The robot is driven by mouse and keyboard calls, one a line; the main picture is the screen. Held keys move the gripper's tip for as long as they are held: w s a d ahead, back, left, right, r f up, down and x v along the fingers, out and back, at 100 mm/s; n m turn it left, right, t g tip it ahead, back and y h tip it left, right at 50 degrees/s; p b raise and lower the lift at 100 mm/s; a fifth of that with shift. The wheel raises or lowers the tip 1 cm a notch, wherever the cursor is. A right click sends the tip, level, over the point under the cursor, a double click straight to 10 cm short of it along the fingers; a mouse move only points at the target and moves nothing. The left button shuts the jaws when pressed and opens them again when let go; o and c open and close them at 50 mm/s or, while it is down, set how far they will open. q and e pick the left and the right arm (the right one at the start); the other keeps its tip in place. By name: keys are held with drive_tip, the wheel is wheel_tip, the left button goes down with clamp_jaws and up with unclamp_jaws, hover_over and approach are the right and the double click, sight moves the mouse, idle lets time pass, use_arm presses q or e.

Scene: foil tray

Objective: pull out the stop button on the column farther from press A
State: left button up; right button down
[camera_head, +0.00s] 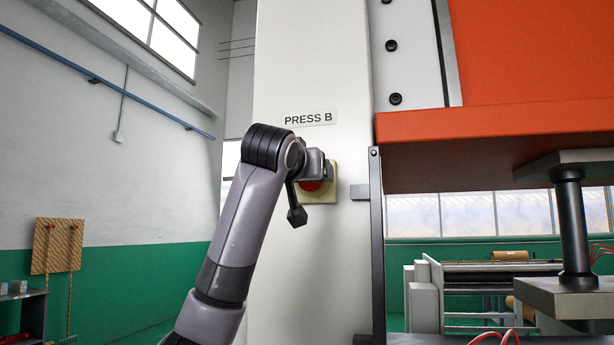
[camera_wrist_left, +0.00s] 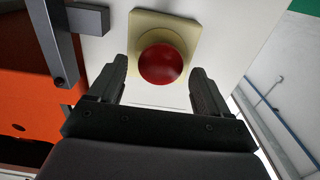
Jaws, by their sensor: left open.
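A red stop button (camera_head: 311,186) sits on a pale yellow square plate (camera_head: 331,193) on a white column (camera_head: 290,262) labelled "PRESS B" (camera_head: 308,119). My left gripper (camera_wrist_left: 158,66) is open and faces the button. In the left wrist view, the red button (camera_wrist_left: 164,64) lies between the two fingertips, with its yellow plate (camera_wrist_left: 150,20) behind. I cannot tell how deep the fingers reach around it, and no contact shows. In the head view my left wrist hides part of the button and plate. My right gripper is not in view.
An orange press body (camera_head: 530,70) overhangs to the right of the column. A roller machine (camera_head: 490,280) is behind. Left of the column is open room.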

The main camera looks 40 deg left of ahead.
use_arm(q)
drive_tip(key=b+v, duration=0.2)
drive_tip(key=v, duration=0.5)
drive_tip(key=shift+s, duration=0.1)
idle(0.5)
